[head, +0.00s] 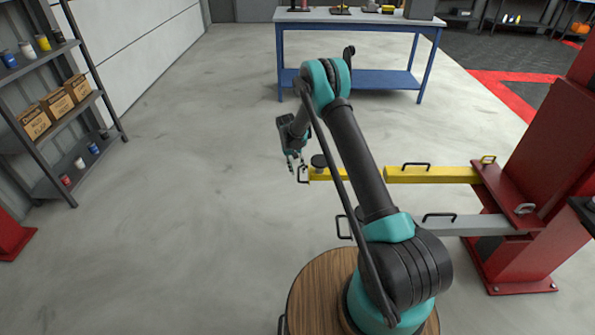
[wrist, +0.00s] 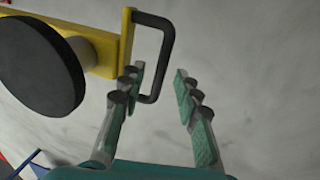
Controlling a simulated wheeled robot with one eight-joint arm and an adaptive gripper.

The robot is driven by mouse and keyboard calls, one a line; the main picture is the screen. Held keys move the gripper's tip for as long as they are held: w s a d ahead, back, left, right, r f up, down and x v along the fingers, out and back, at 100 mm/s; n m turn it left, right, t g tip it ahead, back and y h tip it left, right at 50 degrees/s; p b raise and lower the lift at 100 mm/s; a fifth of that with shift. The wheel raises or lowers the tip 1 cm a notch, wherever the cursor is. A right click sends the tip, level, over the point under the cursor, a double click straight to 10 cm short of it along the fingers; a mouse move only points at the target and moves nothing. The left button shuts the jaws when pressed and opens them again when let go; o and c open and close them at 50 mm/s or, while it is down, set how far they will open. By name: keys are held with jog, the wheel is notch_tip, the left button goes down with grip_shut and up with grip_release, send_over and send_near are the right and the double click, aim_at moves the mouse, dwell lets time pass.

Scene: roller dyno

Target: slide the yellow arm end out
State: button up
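The yellow arm end (head: 335,174) reaches out to the left of the yellow arm (head: 430,174) in the head view, with my arm crossing in front. It carries a round black pad (head: 319,160) and a black loop handle (head: 302,174) on its outer end. In the wrist view the yellow end (wrist: 105,60), pad (wrist: 40,65) and handle (wrist: 166,55) show at the upper left. My gripper (wrist: 159,72) is open and empty. The handle's outer bar appears between the fingers, with the left finger overlapping its lower leg. I cannot tell whether they touch.
A grey arm (head: 465,224) with handles lies nearer, below the yellow one. Both join the red post (head: 535,190) at right. A blue workbench (head: 355,78) stands behind, and a shelf (head: 60,110) with boxes at left. The floor left of my gripper is clear.

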notch_tip(320, 180, up, 11)
jog(key=a, duration=0.2)
dwell(0.3)
jog(key=s+d+r+t+y, duration=0.1)
jog(key=s+d+r+t, duration=0.1)
jog(key=s+d+r, duration=1.35)
jog(key=s+d+t, duration=0.1)
jog(key=s+d, duration=0.2)
jog(key=s, duration=1)
jog(key=s+d+t+y, duration=0.1)
jog(key=s+d, duration=0.2)
jog(key=s, duration=1)
jog(key=shift+s+d+f, duration=0.2)
jog(key=shift+s+d, duration=0.15)
